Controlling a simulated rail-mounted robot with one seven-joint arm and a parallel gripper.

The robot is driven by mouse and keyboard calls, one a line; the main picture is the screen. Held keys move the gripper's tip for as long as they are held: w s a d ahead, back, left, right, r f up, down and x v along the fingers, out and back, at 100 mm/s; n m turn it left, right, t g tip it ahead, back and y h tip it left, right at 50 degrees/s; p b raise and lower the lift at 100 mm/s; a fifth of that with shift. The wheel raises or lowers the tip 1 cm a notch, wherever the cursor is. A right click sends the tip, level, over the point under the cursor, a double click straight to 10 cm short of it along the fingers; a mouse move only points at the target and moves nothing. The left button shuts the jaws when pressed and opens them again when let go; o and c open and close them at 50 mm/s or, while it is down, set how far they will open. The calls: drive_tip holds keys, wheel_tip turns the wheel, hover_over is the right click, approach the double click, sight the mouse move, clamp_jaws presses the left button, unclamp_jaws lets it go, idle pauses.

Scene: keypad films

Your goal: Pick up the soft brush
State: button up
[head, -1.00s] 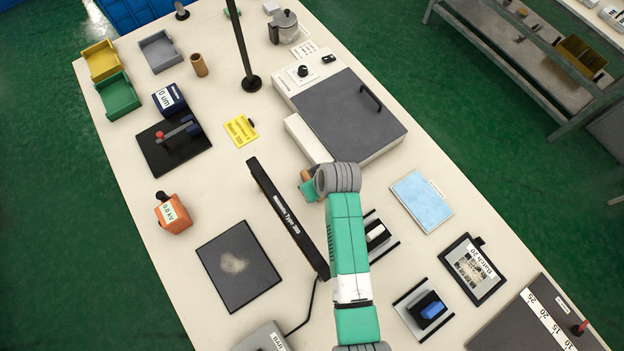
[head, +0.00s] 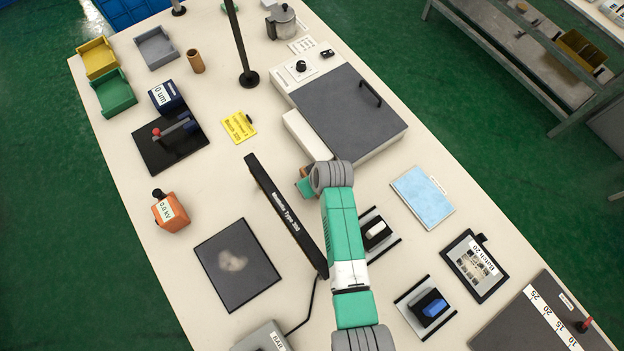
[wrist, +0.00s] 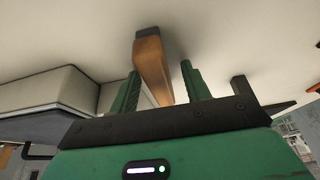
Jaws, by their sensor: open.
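A brown wooden piece with a dark end, apparently the soft brush (wrist: 152,65), shows in the wrist view against the pale tabletop. It appears between the two green fingers of my gripper (wrist: 160,72), with space visible on both sides. The fingers are apart and hold nothing. In the head view my gripper (head: 306,188) is mostly hidden under my grey wrist, and a small brown bit of the brush (head: 303,171) shows beside it. The rest of the brush is hidden there. I cannot tell whether the fingers are level with it.
A long black bar (head: 285,215) stands close left of my gripper. A white device with a grey lid (head: 345,118) lies just beyond. A holder with a white-topped block (head: 376,230) is at the right, partly behind my arm. A tall dark post (head: 243,45) rises farther back.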

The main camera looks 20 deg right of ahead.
drive_tip(key=shift+f, duration=0.1)
clamp_jaws()
wheel_tip(320, 180, up, 11)
drive_tip(key=shift+f+p, duration=0.2)
drive_tip(key=shift+p, duration=0.9)
drive_tip(key=c, duration=0.6)
unclamp_jaws()
drive_tip(key=c, duration=0.4)
